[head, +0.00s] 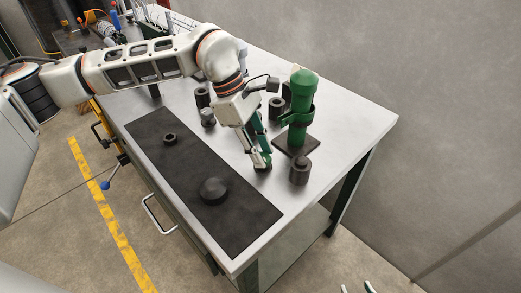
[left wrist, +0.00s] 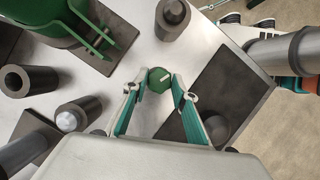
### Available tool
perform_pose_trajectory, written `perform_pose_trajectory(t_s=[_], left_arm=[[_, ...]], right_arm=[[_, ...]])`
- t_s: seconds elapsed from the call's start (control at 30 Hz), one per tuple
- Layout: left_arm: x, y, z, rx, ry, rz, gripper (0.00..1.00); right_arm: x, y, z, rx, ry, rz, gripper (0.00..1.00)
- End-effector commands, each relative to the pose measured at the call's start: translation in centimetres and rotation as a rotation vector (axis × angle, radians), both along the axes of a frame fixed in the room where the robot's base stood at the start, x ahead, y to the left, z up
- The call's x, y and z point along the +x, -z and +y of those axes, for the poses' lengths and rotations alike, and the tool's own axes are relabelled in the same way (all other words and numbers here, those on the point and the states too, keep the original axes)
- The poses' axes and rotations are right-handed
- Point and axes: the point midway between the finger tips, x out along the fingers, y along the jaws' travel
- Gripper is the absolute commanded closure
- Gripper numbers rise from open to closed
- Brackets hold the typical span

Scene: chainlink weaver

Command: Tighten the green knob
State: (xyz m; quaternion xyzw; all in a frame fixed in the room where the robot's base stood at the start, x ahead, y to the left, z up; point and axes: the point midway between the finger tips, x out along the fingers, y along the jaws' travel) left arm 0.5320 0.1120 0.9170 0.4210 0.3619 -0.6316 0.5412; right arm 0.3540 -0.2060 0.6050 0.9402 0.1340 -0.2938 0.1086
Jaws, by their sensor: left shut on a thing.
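The green knob (left wrist: 159,80), with a pale bar mark on its top, is between the fingertips of my left gripper (left wrist: 156,88) in the left wrist view. My left gripper (head: 261,165) is shut on it and points down at the bench top in the head view, where the fingers mostly hide the knob. Only the fingertips of my right gripper (head: 357,288) show, at the bottom edge of the head view. They are apart with nothing visible between them, away from the bench.
A green clamp-like fixture (head: 301,88) on a dark base stands just right of my left gripper. A dark stepped cylinder (head: 300,171) and several others stand close by. A black mat (head: 154,152) with a dark round piece (head: 213,190) and small ring (head: 170,138) covers the bench's front.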

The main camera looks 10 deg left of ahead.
Motion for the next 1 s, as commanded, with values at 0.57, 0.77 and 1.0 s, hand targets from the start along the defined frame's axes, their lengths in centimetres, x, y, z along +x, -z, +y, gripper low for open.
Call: perform_pose_trajectory(t_s=[0.57, 0.77, 1.0], left_arm=[[0.40, -0.01, -0.14, 0.001, 0.492, -0.003, 0.95], [0.41, -0.01, -0.17, 0.001, 0.591, -0.002, 0.95], [0.44, -0.05, -0.20, 0.000, 0.650, -0.004, 0.95]], right_arm=[[0.22, 0.05, -0.03, -0.004, -0.002, -0.008, 0.61], [0.40, 0.19, -0.14, -0.007, -0.002, -0.010, 0.61], [0.65, 0.17, -0.24, -0.010, -0.001, -0.013, 0.61]])
